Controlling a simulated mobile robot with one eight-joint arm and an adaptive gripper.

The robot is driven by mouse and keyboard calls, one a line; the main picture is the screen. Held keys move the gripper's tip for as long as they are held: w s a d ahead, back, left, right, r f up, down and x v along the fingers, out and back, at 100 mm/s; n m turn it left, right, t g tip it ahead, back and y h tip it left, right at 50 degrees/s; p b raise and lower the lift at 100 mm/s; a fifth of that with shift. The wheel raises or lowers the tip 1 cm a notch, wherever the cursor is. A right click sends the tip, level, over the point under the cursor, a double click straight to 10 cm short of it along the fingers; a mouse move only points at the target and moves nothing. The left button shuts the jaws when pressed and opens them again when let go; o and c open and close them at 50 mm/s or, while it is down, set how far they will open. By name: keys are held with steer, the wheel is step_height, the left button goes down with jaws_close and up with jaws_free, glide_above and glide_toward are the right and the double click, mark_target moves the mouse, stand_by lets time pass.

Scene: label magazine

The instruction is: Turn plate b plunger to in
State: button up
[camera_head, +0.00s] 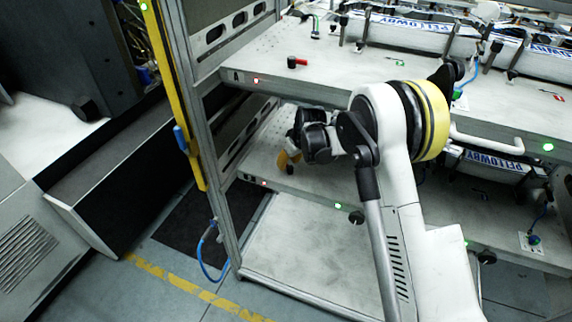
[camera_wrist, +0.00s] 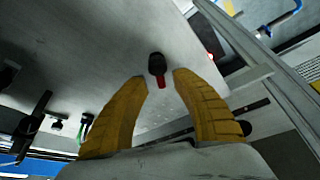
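My gripper (camera_head: 287,160) reaches over the lower shelf, plate b (camera_head: 262,215), in the head view. Its two yellow fingers are spread apart in the wrist view (camera_wrist: 161,75). A plunger with a round black knob and a short red lever (camera_wrist: 157,68) stands on the grey plate between and just beyond the fingertips. There is a gap to each finger, and nothing is held. In the head view my gripper and arm largely hide this plunger. A similar red-and-black plunger (camera_head: 297,62) stands on the upper shelf, plate A (camera_head: 262,62).
The upper shelf overhangs my gripper. A grey post (camera_head: 205,120) and a yellow upright (camera_head: 180,100) stand to the left. Labelled white bars (camera_head: 420,32), cables and a white handle (camera_head: 487,144) lie to the right. The front left of plate b is clear.

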steer(key=shift+w+a+f, duration=0.1)
steer(key=shift+w+a, duration=0.35)
steer(key=shift+w+f+b, duration=0.1)
steer(key=shift+f+b, duration=0.3)
steer(key=shift+f, duration=0.05)
jaws_close()
